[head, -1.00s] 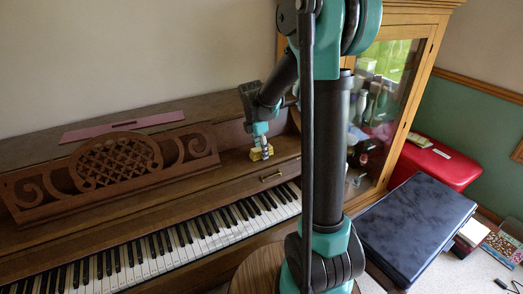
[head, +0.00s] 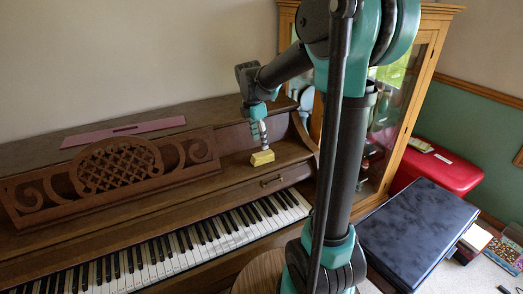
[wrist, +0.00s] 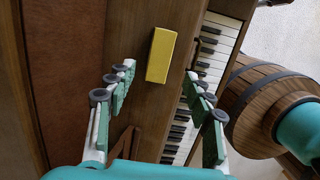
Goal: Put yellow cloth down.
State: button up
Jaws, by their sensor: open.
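The yellow cloth (head: 262,158) looks like a small folded yellow block. It lies on the brown wooden ledge of the piano, above the right end of the keys. In the wrist view the whole cloth (wrist: 160,55) shows, beyond my fingertips, with bare wood around it. My gripper (head: 261,141) is just above the cloth, pointing down. In the wrist view my gripper (wrist: 161,72) is open, its two fingers spread wide to either side with nothing held between them.
The carved music stand (head: 115,170) rises left of the cloth. The piano keys (head: 215,231) run below the ledge. A glass-fronted cabinet (head: 430,75) stands right of the piano. A dark blue case (head: 415,230) and a red box (head: 450,175) lie further right.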

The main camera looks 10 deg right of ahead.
aim_at(259, 155)
jog(key=s+d+f+m+t, duration=0.1)
jog(key=s+f+m, duration=0.3)
jog(key=s+m, duration=0.3)
jog(key=s+d+f+m+t+y, duration=0.1)
jog(key=s+d+f+m, duration=0.1)
jog(key=s+f+m, duration=0.2)
jog(key=s+d+f+m+t, duration=0.1)
jog(key=s+f+m, duration=0.3)
jog(key=s+m, duration=0.6)
jog(key=shift+s+d+m+t+y, duration=0.3)
jog(key=shift+s+d+y, duration=0.1)
jog(key=shift+d, duration=0.2)
jog(key=shift+w, duration=0.1)
